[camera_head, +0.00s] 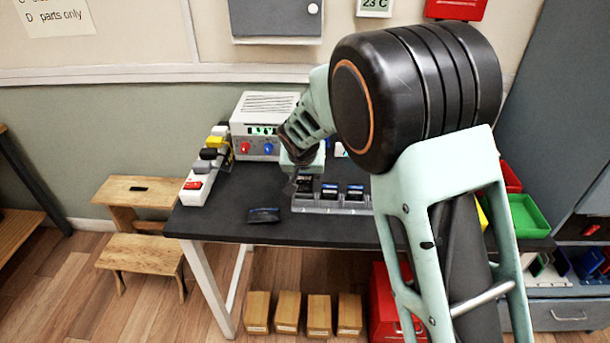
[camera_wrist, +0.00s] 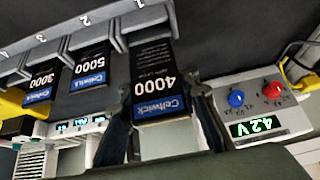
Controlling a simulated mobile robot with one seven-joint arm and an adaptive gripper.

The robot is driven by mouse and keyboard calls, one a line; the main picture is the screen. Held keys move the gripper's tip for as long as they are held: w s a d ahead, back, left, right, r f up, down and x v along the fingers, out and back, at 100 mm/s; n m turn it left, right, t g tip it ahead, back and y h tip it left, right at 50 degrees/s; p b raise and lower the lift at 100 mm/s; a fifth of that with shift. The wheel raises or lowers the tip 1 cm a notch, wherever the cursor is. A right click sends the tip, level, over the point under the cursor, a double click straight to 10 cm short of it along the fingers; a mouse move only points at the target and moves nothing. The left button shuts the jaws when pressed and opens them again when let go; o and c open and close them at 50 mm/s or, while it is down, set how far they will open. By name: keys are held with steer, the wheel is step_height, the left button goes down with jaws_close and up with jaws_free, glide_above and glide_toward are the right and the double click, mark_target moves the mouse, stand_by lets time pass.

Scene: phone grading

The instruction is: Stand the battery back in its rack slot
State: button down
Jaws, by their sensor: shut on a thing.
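The battery (camera_wrist: 158,85), black with a blue Celtwick band and marked 4000, is between the two fingers of my gripper (camera_wrist: 163,112), which is shut on it. Its far end is at the rack's slot marked 1 and seems to be behind the slot's grey lip; I cannot tell how deep it sits. The grey rack (camera_wrist: 140,20) also shows in the head view (camera_head: 330,208), with my gripper (camera_head: 298,178) over its left end. Batteries marked 5000 (camera_wrist: 90,78) and 3000 (camera_wrist: 42,85) stand in slots 2 and 3.
A power supply (camera_head: 265,148) with red and blue knobs stands behind the rack; its display reads 4.2 V in the wrist view (camera_wrist: 254,126). A dark flat thing (camera_head: 263,215) lies left of the rack. A white power strip (camera_head: 197,187) with plugs runs along the left table edge.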

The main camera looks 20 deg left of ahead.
steer(key=shift+f+b, duration=2.2)
steer(key=shift+b, duration=0.4)
stand_by(0.4)
steer(key=c, duration=1.4)
jaws_free()
